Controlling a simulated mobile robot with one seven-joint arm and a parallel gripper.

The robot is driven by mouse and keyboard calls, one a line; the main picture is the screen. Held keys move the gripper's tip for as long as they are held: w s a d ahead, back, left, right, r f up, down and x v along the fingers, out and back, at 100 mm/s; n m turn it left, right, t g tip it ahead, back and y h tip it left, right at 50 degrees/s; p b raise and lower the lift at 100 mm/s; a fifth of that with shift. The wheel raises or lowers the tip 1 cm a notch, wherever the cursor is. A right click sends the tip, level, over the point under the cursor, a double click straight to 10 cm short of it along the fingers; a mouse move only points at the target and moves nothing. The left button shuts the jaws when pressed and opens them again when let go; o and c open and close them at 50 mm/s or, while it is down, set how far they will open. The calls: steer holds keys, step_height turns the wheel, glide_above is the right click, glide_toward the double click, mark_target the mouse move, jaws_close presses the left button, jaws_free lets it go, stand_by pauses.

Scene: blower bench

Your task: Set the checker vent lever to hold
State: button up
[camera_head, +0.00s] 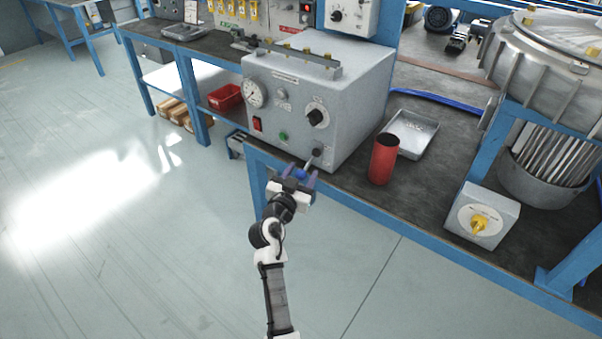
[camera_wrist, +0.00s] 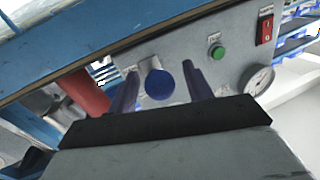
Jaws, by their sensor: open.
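The checker (camera_head: 317,95) is a grey box on the bench with a gauge, a dark knob, a red switch and a green button on its front. The vent lever (camera_head: 301,173) sticks out low at the front right of the panel and ends in a blue ball. The lever's blue ball (camera_wrist: 159,84) also shows in the wrist view. My gripper (camera_head: 297,178) is at the lever, with its fingers apart on either side of the ball. In the wrist view the gripper (camera_wrist: 160,88) shows gaps beside the ball. The labels near the lever are too small to read.
A red cylinder (camera_head: 383,159) stands on the bench right of the checker, beside a grey tray (camera_head: 414,134). The blue bench edge (camera_head: 400,235) runs below. The floor at left is clear.

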steer(key=shift+c, duration=0.2)
jaws_close()
